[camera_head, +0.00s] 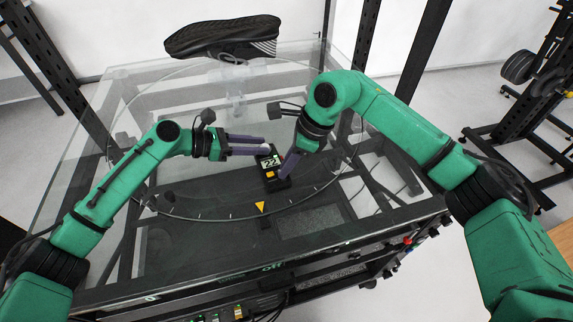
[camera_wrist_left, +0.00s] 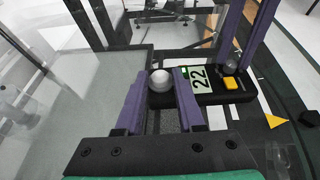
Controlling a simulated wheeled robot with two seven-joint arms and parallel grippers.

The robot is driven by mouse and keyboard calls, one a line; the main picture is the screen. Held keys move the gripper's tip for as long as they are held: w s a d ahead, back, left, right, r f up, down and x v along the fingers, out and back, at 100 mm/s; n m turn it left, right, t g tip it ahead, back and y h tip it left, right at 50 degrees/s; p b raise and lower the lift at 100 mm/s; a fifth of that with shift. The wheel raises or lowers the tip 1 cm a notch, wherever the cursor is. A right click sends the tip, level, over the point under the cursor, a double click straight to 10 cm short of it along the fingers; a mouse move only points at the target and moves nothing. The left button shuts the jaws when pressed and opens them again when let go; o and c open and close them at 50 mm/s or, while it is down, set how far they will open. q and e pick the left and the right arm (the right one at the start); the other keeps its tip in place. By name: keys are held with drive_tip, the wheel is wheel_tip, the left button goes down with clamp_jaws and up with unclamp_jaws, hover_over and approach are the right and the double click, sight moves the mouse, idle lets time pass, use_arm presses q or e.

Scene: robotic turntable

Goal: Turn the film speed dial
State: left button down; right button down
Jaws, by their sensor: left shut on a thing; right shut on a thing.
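A small black controller (camera_head: 279,184) sits on the glass, with a lit display reading 22 and an orange-yellow button; it also shows in the left wrist view (camera_wrist_left: 241,97). A round silver knob (camera_wrist_left: 160,81) is at its far end, likely the film speed dial. My left gripper (camera_head: 267,146) is shut on the silver knob, one purple finger on each side. My right gripper (camera_head: 284,176) reaches down from above and is shut on the controller near its other end, by a small grey knob (camera_wrist_left: 231,66). Its exact contact is partly hidden.
A black shoe (camera_head: 222,38) stands on a clear support at the back of the glass turntable (camera_head: 190,86). A yellow triangle marker (camera_head: 261,207) lies at the front rim. Dark frame posts rise behind; a weight rack (camera_head: 535,85) stands at right.

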use_arm(q)
drive_tip(key=shift+a+f, duration=0.1)
drive_tip(key=shift+f, duration=0.1)
use_arm(e)
drive_tip(key=c, duration=0.8)
unclamp_jaws()
drive_tip(key=v, duration=1.2)
drive_tip(key=shift+r, duration=0.1)
use_arm(q)
drive_tip(key=shift+c, duration=2.2)
unclamp_jaws()
drive_tip(key=shift+r, duration=0.1)
